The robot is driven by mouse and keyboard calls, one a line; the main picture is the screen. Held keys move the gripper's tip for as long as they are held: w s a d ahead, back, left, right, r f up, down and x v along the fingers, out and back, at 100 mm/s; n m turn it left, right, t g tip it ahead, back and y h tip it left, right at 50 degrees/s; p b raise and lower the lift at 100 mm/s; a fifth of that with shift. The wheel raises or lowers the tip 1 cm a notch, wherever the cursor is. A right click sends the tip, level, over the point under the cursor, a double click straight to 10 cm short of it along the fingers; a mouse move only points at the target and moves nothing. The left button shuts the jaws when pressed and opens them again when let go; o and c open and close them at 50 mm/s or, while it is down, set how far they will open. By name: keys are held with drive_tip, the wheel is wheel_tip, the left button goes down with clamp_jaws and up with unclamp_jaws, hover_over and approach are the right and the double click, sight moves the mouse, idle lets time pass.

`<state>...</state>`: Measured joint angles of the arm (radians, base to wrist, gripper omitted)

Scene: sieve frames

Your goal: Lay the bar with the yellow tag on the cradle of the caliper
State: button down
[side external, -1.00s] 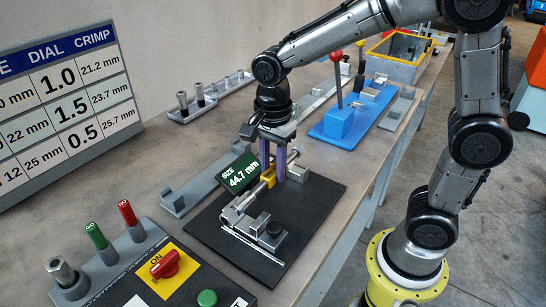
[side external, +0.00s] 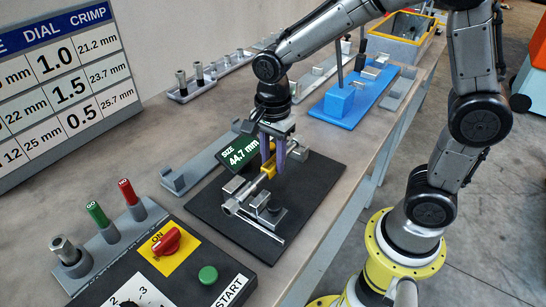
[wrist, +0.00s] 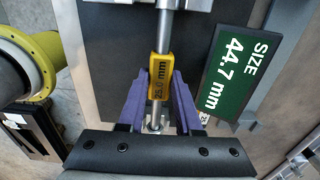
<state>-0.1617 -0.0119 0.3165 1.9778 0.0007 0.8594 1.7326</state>
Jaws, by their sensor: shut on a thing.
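The caliper (side external: 258,200) is a grey metal device with blocks and a long rule on a black mat, with a green display reading SIZE 44.7 mm (side external: 240,153) behind it. My gripper (side external: 273,166) has two purple fingers and is shut on the silver bar with the yellow tag (side external: 268,172), low over the caliper. In the wrist view the yellow tag (wrist: 161,77) reads what looks like 25.0 mm and sits between my fingertips (wrist: 160,85). The bar runs lengthwise along the caliper. Whether it touches the cradle is hard to tell.
A control panel with a red knob (side external: 166,241) and green START button (side external: 208,274) stands in front. GO and NO GO gauges (side external: 97,213) stand left. A grey rack (side external: 190,176) lies behind the mat. A blue fixture (side external: 350,102) and yellow-rimmed bin (side external: 404,38) are further back.

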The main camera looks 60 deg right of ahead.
drive_tip(key=shift+f, duration=0.55)
idle(0.5)
drive_tip(key=c, duration=0.5)
unclamp_jaws()
wheel_tip(320, 180, up, 14)
drive_tip(key=shift+f, duration=0.1)
